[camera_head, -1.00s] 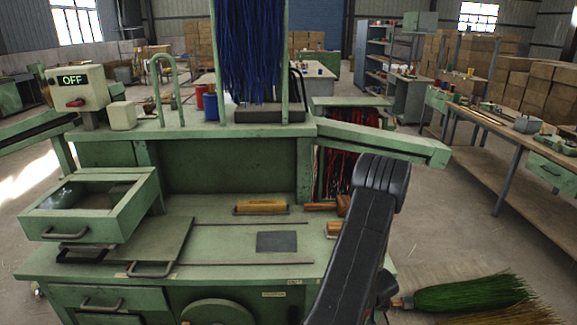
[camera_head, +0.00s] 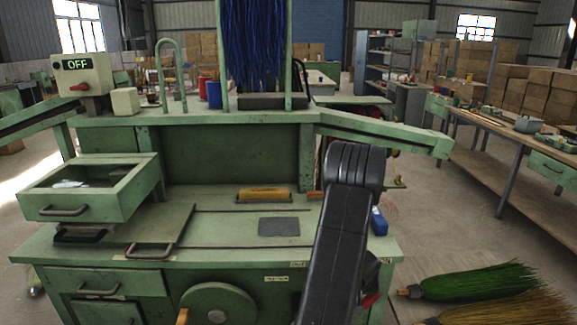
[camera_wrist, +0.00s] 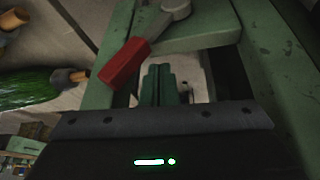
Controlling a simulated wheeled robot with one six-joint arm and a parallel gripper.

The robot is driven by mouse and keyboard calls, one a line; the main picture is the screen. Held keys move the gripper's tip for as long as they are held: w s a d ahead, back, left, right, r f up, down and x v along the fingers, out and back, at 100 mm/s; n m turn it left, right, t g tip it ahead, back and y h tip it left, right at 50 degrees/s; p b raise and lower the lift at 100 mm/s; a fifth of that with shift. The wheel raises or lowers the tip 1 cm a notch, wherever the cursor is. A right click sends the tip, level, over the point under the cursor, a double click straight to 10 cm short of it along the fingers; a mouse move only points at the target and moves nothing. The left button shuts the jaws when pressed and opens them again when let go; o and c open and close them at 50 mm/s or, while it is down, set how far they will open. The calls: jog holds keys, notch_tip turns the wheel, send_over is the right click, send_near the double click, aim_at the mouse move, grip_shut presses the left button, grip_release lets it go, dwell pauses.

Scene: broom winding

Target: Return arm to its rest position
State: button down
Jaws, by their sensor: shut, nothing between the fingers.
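My black arm (camera_head: 345,230) stands upright in front of the right part of the green workbench (camera_head: 220,225) in the head view. My gripper is hidden in that view. In the wrist view, my gripper (camera_wrist: 158,85) shows as two dark green fingers close together, shut and empty, above the black wrist housing. A red-handled lever or tool (camera_wrist: 125,65) with a grey metal head lies just beyond the fingers, seemingly apart from them.
Green (camera_head: 470,282) and straw-coloured (camera_head: 505,308) broom heads lie on the floor at right. A yellow-brown block (camera_head: 263,194) and grey plate (camera_head: 279,226) rest on the bench. An open drawer (camera_head: 85,205) juts out at left. A side table (camera_head: 540,185) stands at right.

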jog(key=a+h+b, duration=0.2)
jog(key=b, duration=0.4)
jog(key=a+h+b, duration=0.2)
jog(key=a+b, duration=0.1)
jog(key=b, duration=0.3)
jog(key=shift+s+a+f+n, duration=0.15)
jog(key=shift+a+n, duration=0.05)
jog(key=shift+n, duration=0.2)
dwell(0.3)
